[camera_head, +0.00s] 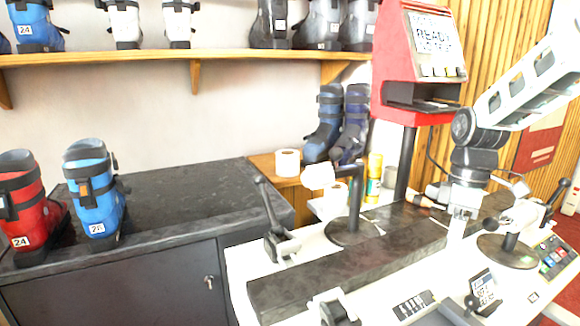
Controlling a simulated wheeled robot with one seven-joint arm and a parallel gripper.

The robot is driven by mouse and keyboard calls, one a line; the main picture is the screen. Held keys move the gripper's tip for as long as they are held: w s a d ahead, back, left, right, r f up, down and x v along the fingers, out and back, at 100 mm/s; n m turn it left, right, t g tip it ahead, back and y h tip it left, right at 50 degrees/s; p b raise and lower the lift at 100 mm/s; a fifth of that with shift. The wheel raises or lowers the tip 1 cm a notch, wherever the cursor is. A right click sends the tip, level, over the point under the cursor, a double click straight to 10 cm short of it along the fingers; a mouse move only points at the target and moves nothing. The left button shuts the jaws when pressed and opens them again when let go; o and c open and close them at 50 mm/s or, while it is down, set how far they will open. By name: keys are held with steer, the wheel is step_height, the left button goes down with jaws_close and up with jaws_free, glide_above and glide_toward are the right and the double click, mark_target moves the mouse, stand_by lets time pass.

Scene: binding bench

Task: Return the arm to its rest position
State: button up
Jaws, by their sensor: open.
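My arm comes in from the upper right and bends down at a dark joint. My gripper (458,228) points down at its end, over the right part of the white bench (390,285). It is open, and I see nothing between its fingers. The fingers are small here, and I cannot tell how far they are above the bench. A dark bar (345,268) lies along the bench to the left of my gripper.
A red machine (415,60) with a lit display stands on a post behind my gripper. Lever clamps (278,235) and (508,245) rise from the bench. A red boot (25,200) and a blue boot (92,190) stand on the dark counter at left, whose middle is clear.

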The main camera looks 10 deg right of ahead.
steer(key=s+a+m, duration=0.1)
steer(key=s+a, duration=0.4)
steer(key=a, duration=0.3)
steer(key=s+a, duration=0.5)
steer(key=a, duration=0.4)
steer(key=s+a+f, duration=0.1)
steer(key=s+a, duration=0.1)
steer(key=s, duration=0.4)
steer(key=s+a+m+t, duration=0.1)
steer(key=s+a, duration=0.2)
steer(key=s, duration=0.3)
steer(key=shift+s+a+f+m+h, duration=0.25)
steer(key=shift+s+f+m+h, duration=0.05)
steer(key=shift+f, duration=0.1)
